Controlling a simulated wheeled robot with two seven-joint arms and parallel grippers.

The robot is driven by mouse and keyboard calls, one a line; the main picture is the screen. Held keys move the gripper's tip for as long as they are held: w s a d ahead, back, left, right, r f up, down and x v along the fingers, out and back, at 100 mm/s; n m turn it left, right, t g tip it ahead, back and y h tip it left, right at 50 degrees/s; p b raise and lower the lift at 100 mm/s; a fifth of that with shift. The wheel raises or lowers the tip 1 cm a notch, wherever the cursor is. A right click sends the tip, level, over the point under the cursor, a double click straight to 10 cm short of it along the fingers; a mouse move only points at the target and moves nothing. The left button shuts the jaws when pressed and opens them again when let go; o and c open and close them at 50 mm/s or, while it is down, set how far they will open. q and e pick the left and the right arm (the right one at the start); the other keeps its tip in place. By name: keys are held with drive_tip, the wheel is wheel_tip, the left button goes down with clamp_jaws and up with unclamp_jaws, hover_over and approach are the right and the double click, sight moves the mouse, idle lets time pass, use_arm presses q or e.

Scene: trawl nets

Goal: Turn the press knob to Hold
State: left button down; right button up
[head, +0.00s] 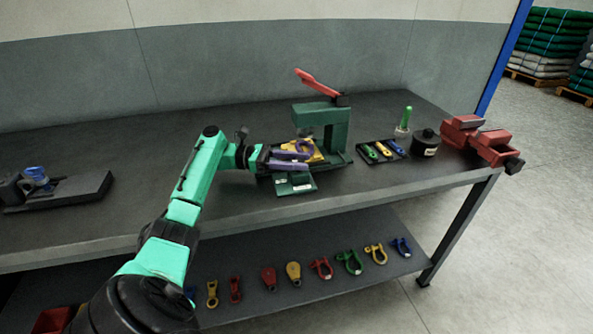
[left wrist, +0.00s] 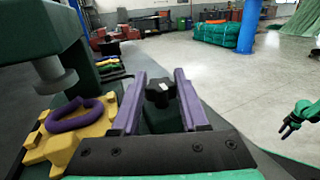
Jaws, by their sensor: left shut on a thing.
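The green press (head: 338,132) stands on the bench with its red lever (head: 318,80) raised. My left gripper (head: 303,158), with purple fingers, is at the front of the press. In the left wrist view its fingers are shut on the black press knob (left wrist: 160,92), which has a small white mark on top. The knob is hidden in the head view. A green plate with pale labels (head: 293,184) lies just in front of the fingers; I cannot read the labels. My right gripper (left wrist: 288,129) shows small at the right of the left wrist view, its fingers apart and empty.
A yellow block (left wrist: 60,143) with a purple ring (left wrist: 74,117) sits under the press ram. Right of the press are a tray of coloured tools (head: 381,151), a black tin (head: 425,144) and a red vise (head: 478,138).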

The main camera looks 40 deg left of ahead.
use_arm(q)
drive_tip(key=shift+d+f+g, duration=0.15)
drive_tip(key=shift+f+g, duration=0.05)
drive_tip(key=shift+g, duration=0.1)
drive_tip(key=shift+c, duration=2.4)
unclamp_jaws()
drive_tip(key=shift+o, duration=0.2)
drive_tip(key=shift+w+d, duration=0.2)
drive_tip(key=shift+r, duration=0.1)
drive_tip(key=shift+s+a, duration=0.1)
